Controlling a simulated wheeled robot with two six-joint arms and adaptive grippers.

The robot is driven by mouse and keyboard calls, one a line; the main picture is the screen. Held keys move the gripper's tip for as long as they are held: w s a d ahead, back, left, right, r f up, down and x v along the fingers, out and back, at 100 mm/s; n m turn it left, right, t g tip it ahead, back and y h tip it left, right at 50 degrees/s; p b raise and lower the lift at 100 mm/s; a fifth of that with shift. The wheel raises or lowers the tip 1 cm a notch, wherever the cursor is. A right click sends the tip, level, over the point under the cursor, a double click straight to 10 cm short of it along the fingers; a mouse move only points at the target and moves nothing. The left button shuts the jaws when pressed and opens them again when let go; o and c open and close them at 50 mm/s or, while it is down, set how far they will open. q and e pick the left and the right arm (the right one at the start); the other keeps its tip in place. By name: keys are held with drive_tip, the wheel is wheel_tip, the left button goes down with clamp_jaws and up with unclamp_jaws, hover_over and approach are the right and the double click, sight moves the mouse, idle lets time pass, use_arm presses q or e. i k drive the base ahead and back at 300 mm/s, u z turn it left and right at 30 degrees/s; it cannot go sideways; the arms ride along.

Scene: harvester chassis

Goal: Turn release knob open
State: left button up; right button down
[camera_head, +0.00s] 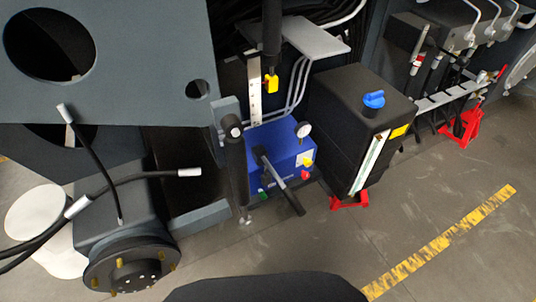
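A blue pump box (262,143) stands low between the chassis and a black tank, with a round white gauge (303,130) on top. A black lever (279,183) slants across its front. A small red knob (305,175) shows on the right of its front, and a small green knob (263,196) at its lower left. I cannot tell which of these is the release knob or how far it is turned. Neither of my grippers shows in this view.
A black tank (345,100) with a blue cap (374,99) stands right of the pump. A black upright cylinder (236,165) stands at its left. Black hoses (75,207) with white ends and a wheel hub (130,268) are at left. Bare floor (340,250) lies in front.

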sight(304, 175)
drive_tip(key=u, duration=0.05)
drive_tip(key=k, duration=1.15)
drive_tip(key=z, duration=1.15)
drive_tip(key=i, duration=0.75)
drive_tip(key=z, duration=1)
drive_tip(key=i, duration=1.05)
drive_tip(key=u, duration=0.45)
drive_tip(key=i, duration=0.85)
drive_tip(key=u, duration=1.25)
drive_tip(key=i, duration=0.45)
drive_tip(key=u, duration=0.45)
